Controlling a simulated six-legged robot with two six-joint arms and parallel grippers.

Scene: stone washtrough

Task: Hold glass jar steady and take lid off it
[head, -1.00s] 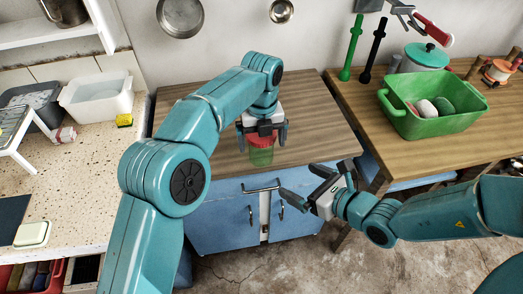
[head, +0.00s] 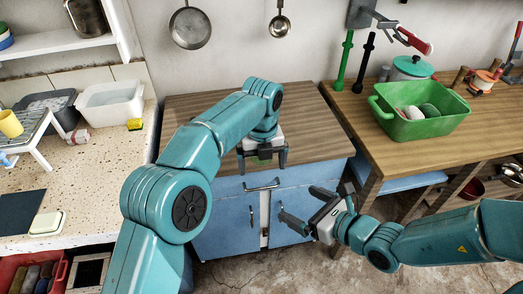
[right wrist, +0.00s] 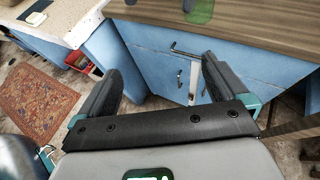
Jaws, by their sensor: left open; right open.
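The green glass jar (head: 265,153) stands on the wooden top of the blue cabinet, near its front edge. In the head view only a little green shows; my left gripper hides the rest, and I cannot make out the red lid. The lower part of the jar shows at the top edge of the right wrist view (right wrist: 200,11). My left gripper (head: 263,159) is open, with a finger to each side of the jar; I cannot tell whether they touch it. My right gripper (head: 297,202) is open and empty, in front of the cabinet doors, below and right of the jar.
The blue cabinet (head: 222,217) has a bare wooden top around the jar. A green basin (head: 425,125) with several items stands on the table at right. A speckled counter (head: 105,175) with a white tub (head: 108,106) is at left.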

